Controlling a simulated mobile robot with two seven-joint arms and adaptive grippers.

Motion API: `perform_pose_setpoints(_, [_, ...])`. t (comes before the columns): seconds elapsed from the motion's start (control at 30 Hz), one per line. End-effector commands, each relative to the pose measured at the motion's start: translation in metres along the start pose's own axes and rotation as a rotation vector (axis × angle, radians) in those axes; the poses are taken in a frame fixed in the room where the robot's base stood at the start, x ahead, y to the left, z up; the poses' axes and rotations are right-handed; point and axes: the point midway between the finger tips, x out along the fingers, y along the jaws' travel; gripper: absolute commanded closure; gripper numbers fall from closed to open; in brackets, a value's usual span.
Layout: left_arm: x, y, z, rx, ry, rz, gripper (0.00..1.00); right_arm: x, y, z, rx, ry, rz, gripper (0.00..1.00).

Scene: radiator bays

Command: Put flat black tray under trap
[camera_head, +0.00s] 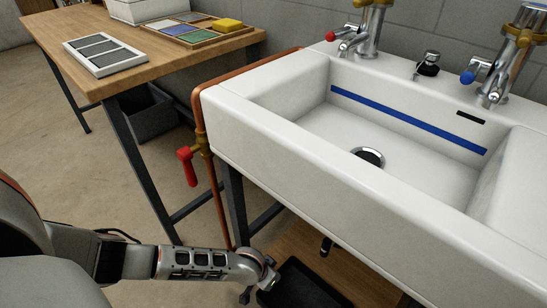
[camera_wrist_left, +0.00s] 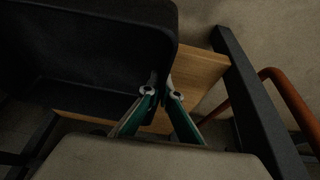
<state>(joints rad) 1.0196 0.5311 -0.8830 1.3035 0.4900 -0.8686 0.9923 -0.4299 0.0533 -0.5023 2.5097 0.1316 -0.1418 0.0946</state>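The flat black tray (camera_head: 300,287) is low under the front of the sink, partly cut off by the bottom edge of the head view. In the left wrist view the tray (camera_wrist_left: 85,60) fills the upper left. My left gripper (camera_head: 262,281) is at the tray's near left edge. In the wrist view its two fingertips (camera_wrist_left: 161,93) stand close together with the tray's rim between them, and it looks shut on that rim. A short dark pipe end (camera_head: 326,246), perhaps the trap, shows below the sink; the rest is hidden. My right gripper is out of view.
A wooden shelf (camera_head: 375,284) lies under the white sink (camera_head: 290,165). A copper pipe (camera_head: 219,205) with a red-handled valve (camera_head: 187,166) and dark frame legs (camera_head: 235,205) stand beside my left arm. A workbench (camera_head: 100,50) is at the left, with open floor before it.

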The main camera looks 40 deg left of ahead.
Motion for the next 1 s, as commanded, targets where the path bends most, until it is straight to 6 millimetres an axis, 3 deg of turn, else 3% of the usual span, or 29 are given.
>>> perform_pose_setpoints(0.1, [0.0,0.0,-0.001,0.0,0.001,0.001,0.76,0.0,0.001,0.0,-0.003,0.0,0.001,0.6])
perform_pose_setpoints(0.57, [-0.007,0.0,0.002,0.001,-0.001,0.0,0.76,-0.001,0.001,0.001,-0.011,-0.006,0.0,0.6])
perform_pose_setpoints(1.0, [-0.074,0.0,0.001,0.001,0.001,0.002,0.76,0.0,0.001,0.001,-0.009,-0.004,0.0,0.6])
